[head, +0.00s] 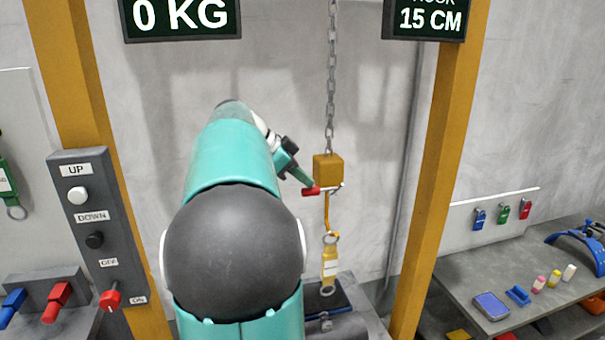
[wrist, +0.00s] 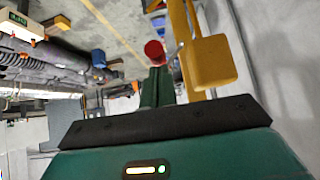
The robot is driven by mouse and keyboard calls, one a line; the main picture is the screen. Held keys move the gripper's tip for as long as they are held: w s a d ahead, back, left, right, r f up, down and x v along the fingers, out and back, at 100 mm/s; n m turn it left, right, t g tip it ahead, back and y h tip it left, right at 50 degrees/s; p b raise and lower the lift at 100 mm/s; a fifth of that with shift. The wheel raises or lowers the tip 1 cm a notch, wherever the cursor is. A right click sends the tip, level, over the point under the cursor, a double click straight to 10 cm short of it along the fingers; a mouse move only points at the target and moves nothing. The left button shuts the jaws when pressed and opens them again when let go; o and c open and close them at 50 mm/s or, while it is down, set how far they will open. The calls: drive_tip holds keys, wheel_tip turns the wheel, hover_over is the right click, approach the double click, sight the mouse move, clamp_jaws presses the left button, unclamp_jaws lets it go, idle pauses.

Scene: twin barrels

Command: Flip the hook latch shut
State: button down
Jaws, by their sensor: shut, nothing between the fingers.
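The yellow hook block (head: 328,167) hangs on a chain, with a yellow hook (head: 326,213) below it. The latch lever has a red end (head: 311,191) pointing left, and a thin pale bar (head: 336,187) runs right under the block. My gripper (head: 308,182) is shut and empty, its tip just above or against the red end; I cannot tell if they touch. In the wrist view my gripper (wrist: 157,85) points at the red end (wrist: 154,50), with the yellow block (wrist: 208,62) to the right. A yellow tagged piece (head: 330,262) with rings hangs at the hook.
Yellow posts (head: 440,170) stand on both sides. A grey control panel (head: 96,230) with UP and DOWN buttons is at the left. A bench (head: 520,280) with small items is at the right. A dark base (head: 335,305) lies below the hook. Displays read 0 KG and 15 CM.

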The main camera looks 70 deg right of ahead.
drive_tip(key=shift+s+a+f, duration=0.1)
drive_tip(key=shift+a, duration=0.1)
idle(0.3)
